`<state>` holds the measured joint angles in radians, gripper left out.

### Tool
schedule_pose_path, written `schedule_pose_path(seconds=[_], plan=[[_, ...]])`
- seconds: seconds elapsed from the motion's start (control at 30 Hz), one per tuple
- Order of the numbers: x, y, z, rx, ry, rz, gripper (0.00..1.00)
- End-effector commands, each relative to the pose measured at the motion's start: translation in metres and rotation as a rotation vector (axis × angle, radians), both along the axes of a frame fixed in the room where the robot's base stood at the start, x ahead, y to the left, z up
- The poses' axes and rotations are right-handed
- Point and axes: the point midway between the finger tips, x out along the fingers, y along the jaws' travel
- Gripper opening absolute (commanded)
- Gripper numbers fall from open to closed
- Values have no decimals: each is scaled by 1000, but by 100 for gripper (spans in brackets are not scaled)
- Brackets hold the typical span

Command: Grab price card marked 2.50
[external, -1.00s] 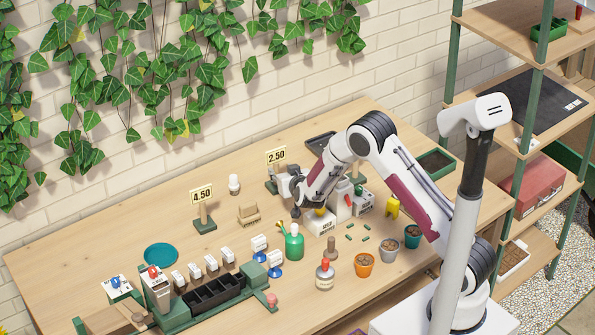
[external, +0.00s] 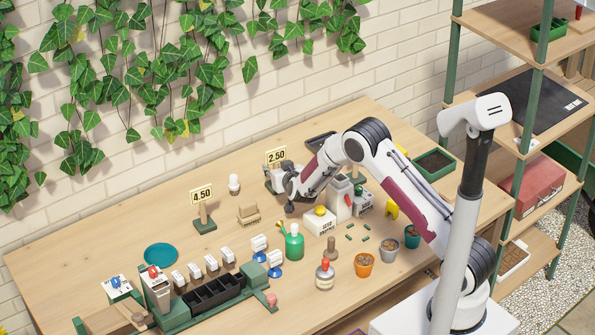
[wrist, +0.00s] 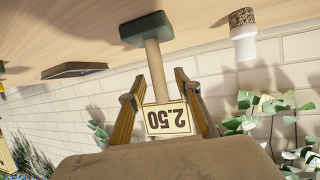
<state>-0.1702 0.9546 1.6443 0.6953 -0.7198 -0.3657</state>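The price card marked 2.50 (external: 276,155) stands upright on a wooden post at the back of the table. It is partly behind my wrist in the external view. In the wrist view the card (wrist: 167,119) appears upside down, with its post rising to a dark green base (wrist: 147,28). My gripper (wrist: 159,77) is open, with one finger on each side of the post and card. Gaps show on both sides, and I cannot tell the exact depth. The fingertips are not clear in the external view. Another card, marked 4.50 (external: 202,194), stands to the left.
A dark tray (wrist: 74,70) lies on the other side. The brick wall is close behind.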

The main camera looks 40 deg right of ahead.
Motion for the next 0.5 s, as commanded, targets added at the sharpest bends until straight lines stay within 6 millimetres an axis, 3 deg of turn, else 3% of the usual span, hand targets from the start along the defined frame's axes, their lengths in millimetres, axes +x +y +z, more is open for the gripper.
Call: schedule_pose_path(seconds=[0.33,0.37,0.47,0.5], plan=[[0,0,0,0,0,0,33],[0,0,0,0,0,0,30],[0,0,0,0,0,0,4],[0,0,0,0,0,0,0]])
